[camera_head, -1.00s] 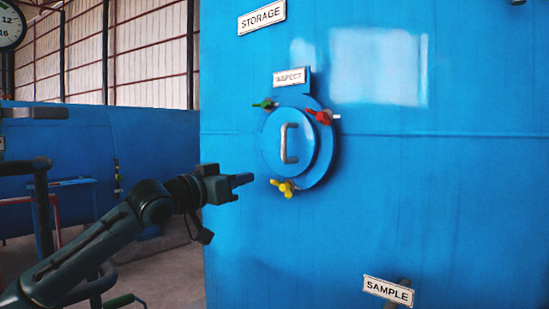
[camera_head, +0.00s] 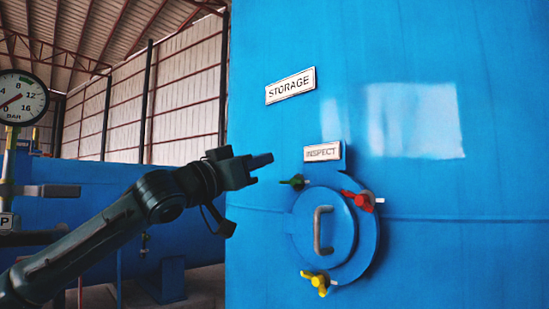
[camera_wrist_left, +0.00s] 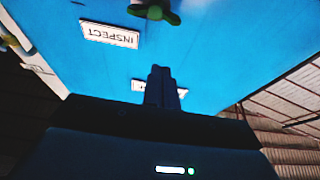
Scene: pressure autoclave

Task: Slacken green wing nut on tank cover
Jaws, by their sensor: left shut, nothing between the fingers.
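The green wing nut (camera_head: 297,182) sits at the upper left edge of the round blue tank cover (camera_head: 340,235). In the left wrist view the green wing nut (camera_wrist_left: 154,12) shows at the top edge, partly cut off. My left gripper (camera_head: 262,161) is shut and empty, up and to the left of the green nut and apart from it. In the left wrist view its fingers (camera_wrist_left: 161,85) are together, pointing toward the tank. A red wing nut (camera_head: 362,200) is at the cover's upper right and a yellow one (camera_head: 318,282) at its bottom. My right gripper is not in view.
The cover has a grey handle (camera_head: 322,230) standing out from it. An INSPECT sign (camera_head: 322,152) is above the cover and a STORAGE sign (camera_head: 290,86) higher up. A pressure gauge (camera_head: 20,98) and pipes stand at the far left. The tank wall right of the cover is bare.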

